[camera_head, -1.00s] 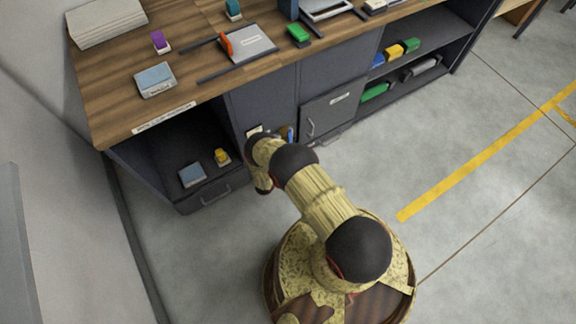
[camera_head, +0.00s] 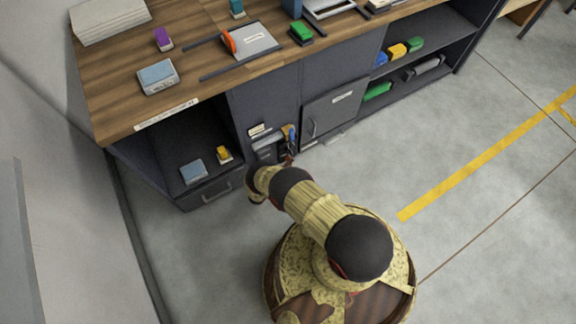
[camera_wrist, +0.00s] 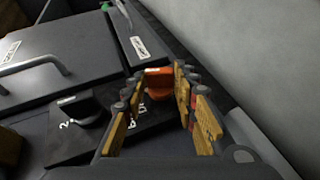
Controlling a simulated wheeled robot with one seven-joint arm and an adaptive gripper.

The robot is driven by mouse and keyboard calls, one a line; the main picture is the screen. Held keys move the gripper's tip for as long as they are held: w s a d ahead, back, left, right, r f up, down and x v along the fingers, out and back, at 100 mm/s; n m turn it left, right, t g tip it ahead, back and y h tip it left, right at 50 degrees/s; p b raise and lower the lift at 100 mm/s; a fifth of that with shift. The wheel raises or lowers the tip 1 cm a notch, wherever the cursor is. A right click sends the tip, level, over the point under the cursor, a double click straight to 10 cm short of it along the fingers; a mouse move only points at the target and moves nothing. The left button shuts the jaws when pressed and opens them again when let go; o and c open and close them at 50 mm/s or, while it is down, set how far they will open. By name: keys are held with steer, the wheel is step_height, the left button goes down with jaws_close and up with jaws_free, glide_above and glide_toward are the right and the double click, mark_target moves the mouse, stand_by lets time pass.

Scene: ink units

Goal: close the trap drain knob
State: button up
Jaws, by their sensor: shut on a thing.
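An orange knob (camera_wrist: 157,86) stands out in the wrist view, between the tips of my gripper (camera_wrist: 158,77). The two wooden-padded fingers lie on either side of it, shut on it. A black knob (camera_wrist: 84,112) marked 2 sits to the left on a dark panel (camera_wrist: 75,143) with white lettering, partly hidden by my left finger. In the head view, the small unit (camera_head: 268,150) in the cabinet front shows above my wrist. My fingers are mostly hidden there.
A closed grey cabinet door (camera_head: 337,112) with a handle is right of the unit. An open shelf bay (camera_head: 185,140) with a blue block and a yellow item is at left. The counter (camera_head: 125,100) overhangs above. Open floor (camera_head: 480,230) lies at right.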

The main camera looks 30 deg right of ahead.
steer(key=shift+w+a, duration=0.1)
steer(key=o, duration=1.2)
steer(key=shift+c, duration=0.2)
steer(key=v, duration=1.2)
